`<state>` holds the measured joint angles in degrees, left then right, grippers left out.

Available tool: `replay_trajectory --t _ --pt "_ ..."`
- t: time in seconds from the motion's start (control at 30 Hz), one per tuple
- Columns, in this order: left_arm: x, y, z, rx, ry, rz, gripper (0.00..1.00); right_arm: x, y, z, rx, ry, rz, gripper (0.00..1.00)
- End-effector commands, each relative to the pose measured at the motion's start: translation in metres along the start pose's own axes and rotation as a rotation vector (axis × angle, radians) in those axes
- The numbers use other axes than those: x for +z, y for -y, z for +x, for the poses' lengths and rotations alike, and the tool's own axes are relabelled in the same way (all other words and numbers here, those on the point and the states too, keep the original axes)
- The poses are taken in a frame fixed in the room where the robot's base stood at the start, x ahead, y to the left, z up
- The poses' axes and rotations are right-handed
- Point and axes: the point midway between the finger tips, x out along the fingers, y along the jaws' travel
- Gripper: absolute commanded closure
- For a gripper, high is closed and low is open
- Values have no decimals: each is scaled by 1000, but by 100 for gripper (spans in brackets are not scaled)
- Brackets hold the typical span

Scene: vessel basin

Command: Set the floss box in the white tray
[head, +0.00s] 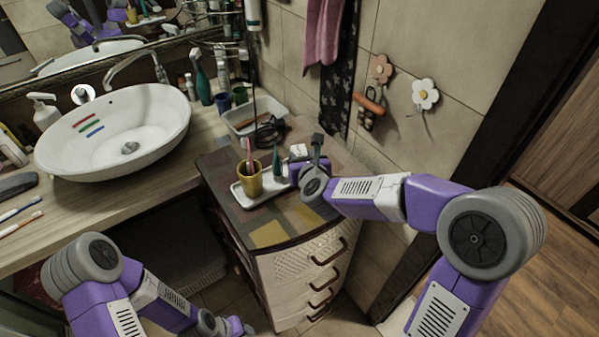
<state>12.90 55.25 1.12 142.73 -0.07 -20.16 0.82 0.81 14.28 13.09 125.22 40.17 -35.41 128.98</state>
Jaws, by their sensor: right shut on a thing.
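The white tray (238,194) lies on the patterned top of the drawer cabinet. A yellow cup with a pink toothbrush and a slim teal item stand in or at it. My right gripper (302,160) is over the cabinet top, just right of the tray, and is shut on a small whitish thing (298,150), seemingly the floss box. The wrist hides part of it, and its exact outline is too small to tell. My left gripper (238,326) is low at the bottom edge, far from the tray; its fingers cannot be made out.
The yellow cup (249,180) and teal item (277,162) crowd the tray. A vessel basin (115,130) fills the left counter. A tiled wall rises right of the cabinet.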

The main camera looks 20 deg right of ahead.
Motion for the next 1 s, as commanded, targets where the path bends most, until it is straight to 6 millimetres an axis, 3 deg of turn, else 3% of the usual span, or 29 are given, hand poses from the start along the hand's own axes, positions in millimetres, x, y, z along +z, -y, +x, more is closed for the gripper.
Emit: replay_trajectory --t 0.1,0.23,0.7,0.73,0.8,1.0 --pt "0 4 10 0 0 0 59 -23 0 9 1 -4 -1 87" --pt "-1 5 14 0 0 0 59 -38 0 16 -1 -3 0 87" --pt "-1 7 19 0 -1 0 59 -43 0 18 0 1 1 87" --pt "-1 7 19 0 -1 0 59 -43 0 18 0 0 1 57" --pt "-1 6 18 0 0 0 59 -42 0 18 0 0 1 48" --pt "-1 6 18 0 -1 0 59 -42 0 17 0 0 1 48"
